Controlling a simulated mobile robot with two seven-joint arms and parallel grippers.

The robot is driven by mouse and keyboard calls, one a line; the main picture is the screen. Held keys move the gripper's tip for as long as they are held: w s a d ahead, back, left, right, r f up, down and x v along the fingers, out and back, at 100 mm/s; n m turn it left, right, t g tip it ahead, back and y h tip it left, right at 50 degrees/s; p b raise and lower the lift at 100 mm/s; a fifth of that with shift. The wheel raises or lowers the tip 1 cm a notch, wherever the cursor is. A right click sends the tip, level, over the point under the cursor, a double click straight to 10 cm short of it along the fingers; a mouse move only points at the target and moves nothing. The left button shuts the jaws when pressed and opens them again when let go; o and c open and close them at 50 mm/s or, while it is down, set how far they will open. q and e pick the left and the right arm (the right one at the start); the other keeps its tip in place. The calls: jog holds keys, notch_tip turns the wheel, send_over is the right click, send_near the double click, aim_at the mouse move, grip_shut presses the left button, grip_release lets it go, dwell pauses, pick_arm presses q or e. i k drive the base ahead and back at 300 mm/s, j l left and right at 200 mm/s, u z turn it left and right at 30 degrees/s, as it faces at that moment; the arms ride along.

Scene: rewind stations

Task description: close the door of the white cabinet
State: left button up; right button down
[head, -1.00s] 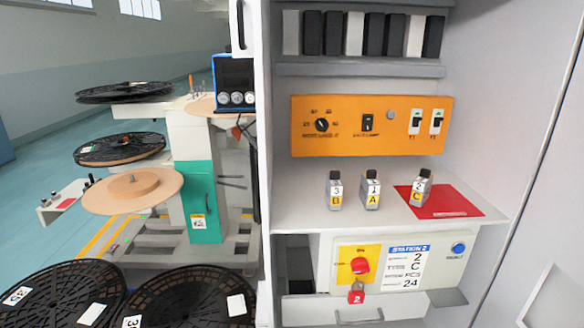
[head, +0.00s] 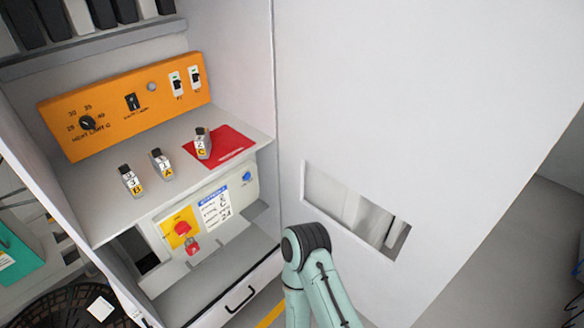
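The white cabinet (head: 65,195) stands open on the left of the head view, its shelves and panels showing. Its white door (head: 400,100) stands open on the right and fills much of the view, with a rectangular cut-out (head: 355,212) low in it. My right arm, pale green with a black joint, rises from the bottom in front of the lower door. Its gripper does not show; I cannot tell whether the arm touches the door. My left gripper is out of view.
Inside the cabinet are an orange panel (head: 130,105), several small grey tagged blocks such as one on a red mat (head: 228,148), and a station panel (head: 212,210) with a red switch. A drawer (head: 235,296) with a black handle is below. A black reel (head: 80,308) stands at bottom left.

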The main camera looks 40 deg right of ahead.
aim_at(439, 114)
jog(key=k+l+z, duration=0.1)
jog(key=z, duration=0.35)
jog(key=l+z, duration=0.15)
jog(key=z, duration=0.3)
jog(key=k+l+z, duration=0.1)
jog(key=l+z, duration=0.15)
jog(key=l, duration=0.25)
jog(key=k+l+z, duration=0.1)
jog(key=l+z, duration=0.15)
jog(key=l, duration=0.25)
jog(key=l+u, duration=0.25)
jog(key=l, duration=0.25)
jog(key=l+u, duration=0.3)
jog(key=l, duration=0.2)
jog(key=l+u, duration=0.75)
jog(key=l, duration=0.2)
jog(key=l+u, duration=0.3)
jog(key=l, duration=0.2)
jog(key=l+u, duration=0.3)
jog(key=l, duration=0.15)
jog(key=k, duration=0.05)
